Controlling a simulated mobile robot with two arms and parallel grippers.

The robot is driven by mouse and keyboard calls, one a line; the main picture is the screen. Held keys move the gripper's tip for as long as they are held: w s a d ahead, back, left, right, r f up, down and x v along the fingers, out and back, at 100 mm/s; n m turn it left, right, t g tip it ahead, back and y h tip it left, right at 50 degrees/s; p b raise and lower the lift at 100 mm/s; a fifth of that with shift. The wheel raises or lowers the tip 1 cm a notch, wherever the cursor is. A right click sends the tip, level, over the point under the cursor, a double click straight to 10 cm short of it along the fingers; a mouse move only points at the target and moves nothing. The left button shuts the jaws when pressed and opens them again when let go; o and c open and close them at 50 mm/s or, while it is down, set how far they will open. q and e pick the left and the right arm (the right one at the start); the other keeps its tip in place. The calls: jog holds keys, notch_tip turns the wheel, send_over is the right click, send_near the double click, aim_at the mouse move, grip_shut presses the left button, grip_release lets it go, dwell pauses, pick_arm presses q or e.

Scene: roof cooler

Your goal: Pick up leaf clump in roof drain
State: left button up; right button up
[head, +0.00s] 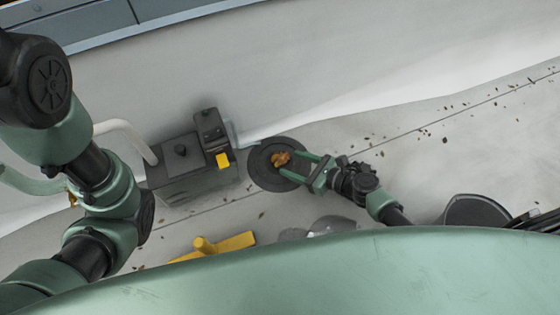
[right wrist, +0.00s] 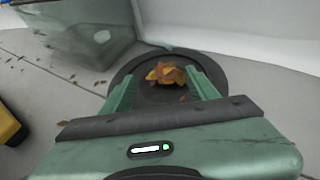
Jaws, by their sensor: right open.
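The leaf clump (head: 280,159) is a small orange-brown heap lying on the round dark roof drain (head: 262,176). In the right wrist view the leaf clump (right wrist: 166,73) sits just beyond and between the fingertips, with the drain (right wrist: 134,66) around it. My right gripper (head: 296,165) is open and reaches over the drain from the right, its fingers pointing at the clump. In the right wrist view the right gripper (right wrist: 166,82) has nothing between its fingers that I can see held. My left arm comes in at the left; its gripper is not clearly visible.
A dark grey box-like device (head: 190,170) with a yellow label stands left of the drain, with a pale hose. A yellow object (head: 222,245) lies in front. Loose leaf bits are scattered along the floor seam. A pale wall base (head: 400,90) runs behind.

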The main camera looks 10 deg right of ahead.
aim_at(281, 158)
jog(key=b+x, duration=0.1)
jog(key=x, duration=0.1)
jog(key=b+x, duration=0.1)
jog(key=x, duration=0.1)
jog(key=shift+w+d+f+b, duration=0.2)
jog(key=shift+d+f+b, duration=0.05)
jog(key=shift+d+b, duration=0.05)
jog(key=shift+w+a, duration=0.3)
grip_shut()
